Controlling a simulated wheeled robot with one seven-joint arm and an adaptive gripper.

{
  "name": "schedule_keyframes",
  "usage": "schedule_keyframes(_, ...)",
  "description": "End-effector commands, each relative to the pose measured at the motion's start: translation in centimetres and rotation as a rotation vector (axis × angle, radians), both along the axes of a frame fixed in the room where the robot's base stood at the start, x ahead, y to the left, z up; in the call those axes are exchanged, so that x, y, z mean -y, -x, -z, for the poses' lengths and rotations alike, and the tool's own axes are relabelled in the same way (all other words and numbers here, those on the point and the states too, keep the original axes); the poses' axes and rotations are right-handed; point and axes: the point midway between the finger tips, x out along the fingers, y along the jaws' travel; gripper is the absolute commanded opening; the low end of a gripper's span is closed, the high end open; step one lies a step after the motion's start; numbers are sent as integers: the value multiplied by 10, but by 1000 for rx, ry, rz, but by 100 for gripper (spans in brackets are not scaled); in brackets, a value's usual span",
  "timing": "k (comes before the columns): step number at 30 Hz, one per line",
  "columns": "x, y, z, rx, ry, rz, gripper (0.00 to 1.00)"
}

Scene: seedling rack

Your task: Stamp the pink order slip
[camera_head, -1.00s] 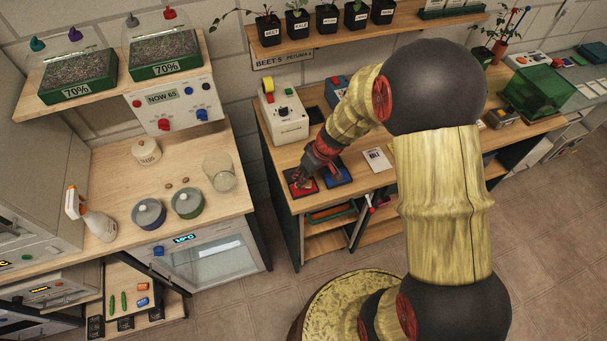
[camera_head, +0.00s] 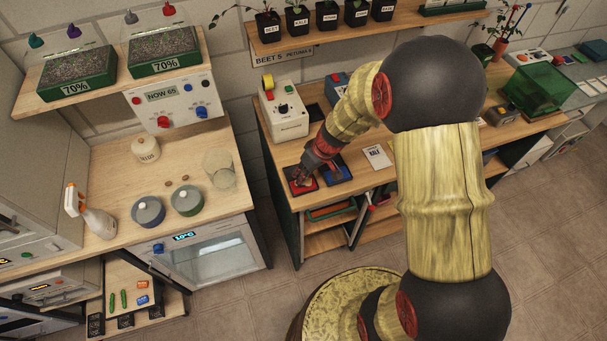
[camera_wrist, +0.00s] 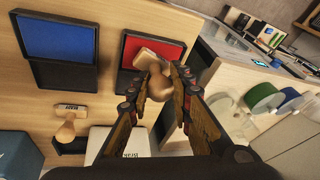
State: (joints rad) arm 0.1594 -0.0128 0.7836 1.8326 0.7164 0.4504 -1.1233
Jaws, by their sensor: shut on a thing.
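My gripper (camera_wrist: 160,85) is shut on a wooden stamp (camera_wrist: 160,80) with a rounded handle. The stamp is over the lower part of the red ink pad (camera_wrist: 165,53) in the wrist view. I cannot tell whether its face touches the pad. In the head view my gripper (camera_head: 303,178) is low over the red pad (camera_head: 292,186) at the bench's front left corner. The blue ink pad (camera_wrist: 58,38) lies open beside the red one. A second wooden stamp (camera_wrist: 70,125) stands by a dark holder. I cannot make out a pink order slip in either view.
A white card marked KALE (camera_head: 376,157) lies right of the pads. A white machine (camera_head: 287,115) with a yellow roll stands behind them. A shelf of potted seedlings (camera_head: 310,38) hangs above the bench. The counter at left holds jars (camera_head: 148,211) and a spray bottle (camera_head: 90,215).

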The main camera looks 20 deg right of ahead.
Motion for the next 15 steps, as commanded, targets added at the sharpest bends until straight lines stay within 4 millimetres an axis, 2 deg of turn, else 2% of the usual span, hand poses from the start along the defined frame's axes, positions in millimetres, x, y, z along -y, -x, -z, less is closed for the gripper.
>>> schedule_keyframes(15, 0, 0, 5, 0, 0, 0, 5)
